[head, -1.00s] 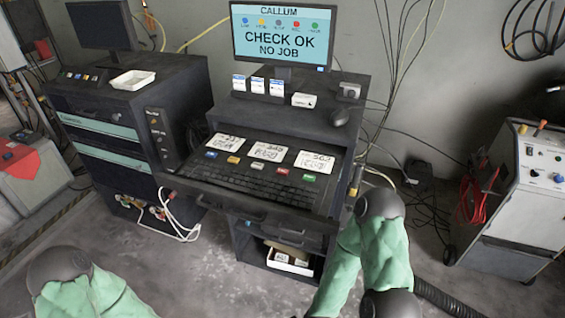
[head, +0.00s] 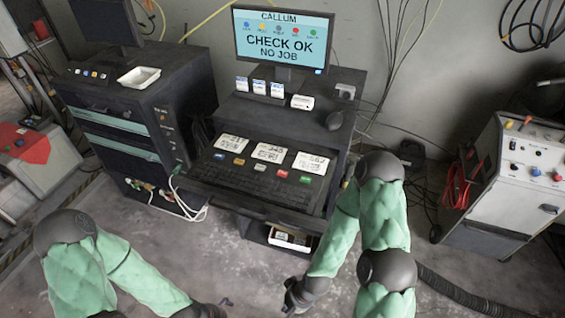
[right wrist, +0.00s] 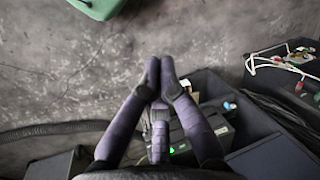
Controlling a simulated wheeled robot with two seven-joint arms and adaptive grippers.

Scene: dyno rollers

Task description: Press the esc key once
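A dark keyboard (head: 250,180) lies on the desk shelf of the black console in the head view, below three white cards and a row of coloured keys. The single esc key is too small to tell. My right gripper (head: 293,298) is low in the head view, in front of the console and apart from the keyboard. In the right wrist view its two fingers (right wrist: 160,75) meet at the tips with nothing seen between them. My left gripper (head: 215,308) is at the bottom edge, partly cut off, also away from the keyboard.
A monitor (head: 284,38) above reads "CALLUM", "CHECK OK", "NO JOB". A mouse (head: 334,121) lies right of small boxes. A drawer cabinet (head: 135,110) stands left and a grey machine (head: 515,180) right. An open lower bin (head: 291,238) shows under the desk. Bare floor lies in front.

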